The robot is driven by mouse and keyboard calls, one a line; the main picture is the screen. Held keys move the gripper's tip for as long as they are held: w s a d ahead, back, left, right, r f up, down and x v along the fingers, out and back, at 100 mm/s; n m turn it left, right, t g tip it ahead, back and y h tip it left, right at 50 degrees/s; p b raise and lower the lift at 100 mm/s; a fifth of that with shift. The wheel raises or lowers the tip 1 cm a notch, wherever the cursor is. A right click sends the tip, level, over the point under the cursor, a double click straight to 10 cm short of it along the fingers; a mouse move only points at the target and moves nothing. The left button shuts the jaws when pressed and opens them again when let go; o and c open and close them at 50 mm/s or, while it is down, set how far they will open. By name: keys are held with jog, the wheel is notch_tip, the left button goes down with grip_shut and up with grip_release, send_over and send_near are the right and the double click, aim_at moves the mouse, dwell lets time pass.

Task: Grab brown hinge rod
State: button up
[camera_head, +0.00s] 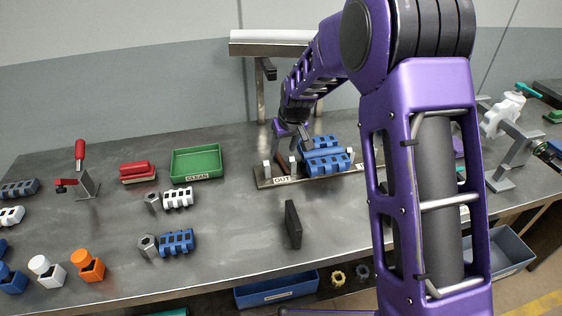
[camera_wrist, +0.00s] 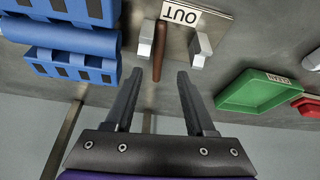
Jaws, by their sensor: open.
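The brown hinge rod (camera_wrist: 157,60) is a thin rod beside the plate labelled OUT (camera_wrist: 222,22) in the wrist view. It lies between two pale metal blocks, closer to the left one. My gripper (camera_wrist: 159,75) is open and empty, with its two dark fingers on either side of the rod's near end. Whether the fingers are level with the rod in height is hard to tell. In the head view my gripper (camera_head: 292,132) is above the OUT end of the fixture (camera_head: 268,182), and the rod is mostly hidden there.
A blue hinge part (camera_head: 325,157) sits on the fixture, close to my gripper; it fills the upper left of the wrist view (camera_wrist: 70,45). A green tray (camera_head: 196,163) labelled CLEAN lies to the left. A dark upright block (camera_head: 293,224) stands in front on the bench.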

aim_at(281, 159)
jog(key=shift+x, duration=2.75)
jog(key=shift+d, duration=0.15)
jog(key=shift+c, duration=0.3)
grip_shut()
